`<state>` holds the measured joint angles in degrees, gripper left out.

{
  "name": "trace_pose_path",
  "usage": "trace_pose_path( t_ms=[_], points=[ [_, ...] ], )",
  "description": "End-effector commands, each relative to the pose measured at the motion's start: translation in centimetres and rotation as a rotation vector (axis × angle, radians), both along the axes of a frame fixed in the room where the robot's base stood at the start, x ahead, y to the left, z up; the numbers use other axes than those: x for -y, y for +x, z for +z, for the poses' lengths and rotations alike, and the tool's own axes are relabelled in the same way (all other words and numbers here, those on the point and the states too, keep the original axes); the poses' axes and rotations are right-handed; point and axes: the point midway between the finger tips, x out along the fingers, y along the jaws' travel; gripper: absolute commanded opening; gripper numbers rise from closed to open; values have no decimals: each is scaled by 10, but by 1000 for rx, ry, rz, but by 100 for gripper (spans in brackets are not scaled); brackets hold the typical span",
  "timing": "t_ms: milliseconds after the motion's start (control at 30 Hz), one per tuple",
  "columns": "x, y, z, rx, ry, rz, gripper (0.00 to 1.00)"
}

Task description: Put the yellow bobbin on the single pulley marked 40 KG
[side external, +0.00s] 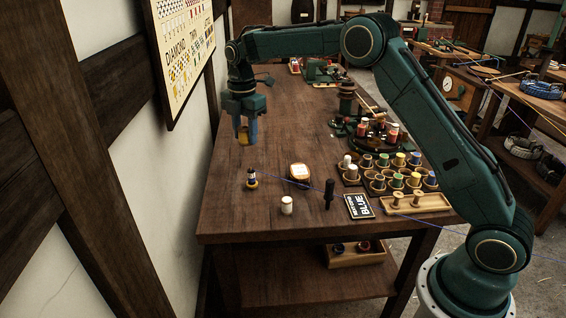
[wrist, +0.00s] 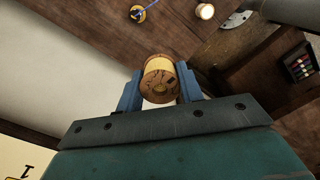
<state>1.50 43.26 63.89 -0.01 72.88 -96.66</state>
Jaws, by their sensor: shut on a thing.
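My gripper (side external: 244,138) is raised above the left part of the bench, its blue fingers pointing down. It is shut on the yellow bobbin (wrist: 158,80), which has brown wooden ends and sits between both fingers in the wrist view. In the side view the bobbin (side external: 243,137) shows only partly between the fingers. No 40 KG marking is legible in either view.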

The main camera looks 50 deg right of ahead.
Motion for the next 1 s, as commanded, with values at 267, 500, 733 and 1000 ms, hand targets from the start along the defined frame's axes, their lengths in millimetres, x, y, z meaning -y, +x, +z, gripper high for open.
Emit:
trace_pose_path(
  t_ms=[267, 500, 733, 1000],
  points=[
    [91, -18, 14, 2, 0, 23, 15],
    [154, -40, 24, 0, 0, 51, 15],
    [179, -51, 28, 1, 0, 65, 15],
    [180, -52, 23, 0, 0, 67, 15]
  ],
)
